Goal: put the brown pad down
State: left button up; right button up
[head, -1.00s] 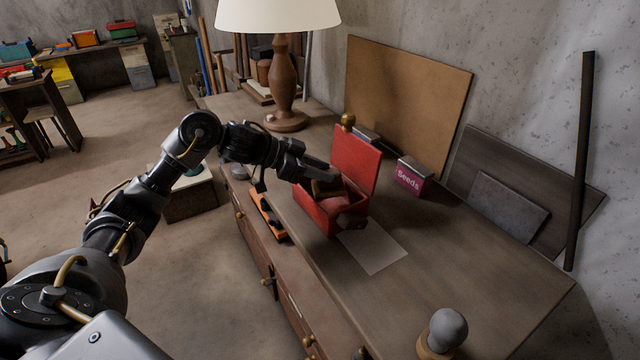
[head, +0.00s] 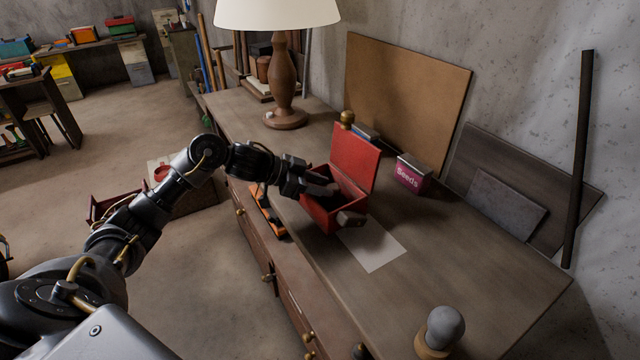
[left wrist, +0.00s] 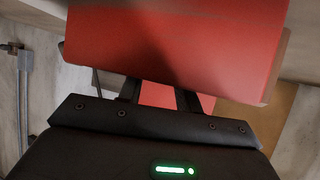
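The red box (head: 318,213) stands open on the dresser, with its lid (head: 356,160) raised at the back. My left gripper (head: 327,188) reaches into the box from the left, over its near wall. In the left wrist view a red wall of the box (left wrist: 175,45) hides the fingertips, but the two finger bases stand apart with nothing seen held between them. I cannot make out the brown pad now; the inside of the box is dark and partly covered by the gripper. My right gripper is out of view.
A white sheet (head: 372,245) lies in front of the box. A pink seeds tin (head: 411,177) stands to its right and a lamp (head: 285,95) behind to the left. An orange-black tool (head: 266,215) lies at the left edge. The dresser's right part (head: 470,250) is mostly clear.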

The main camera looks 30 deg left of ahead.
pick_arm(q)
jog(key=o, duration=0.3)
jog(key=shift+o, duration=0.2)
jog(key=b+v, duration=0.3)
jog(key=v, duration=0.9)
jog(key=shift+b, duration=0.4)
jog(key=shift+s, duration=0.1)
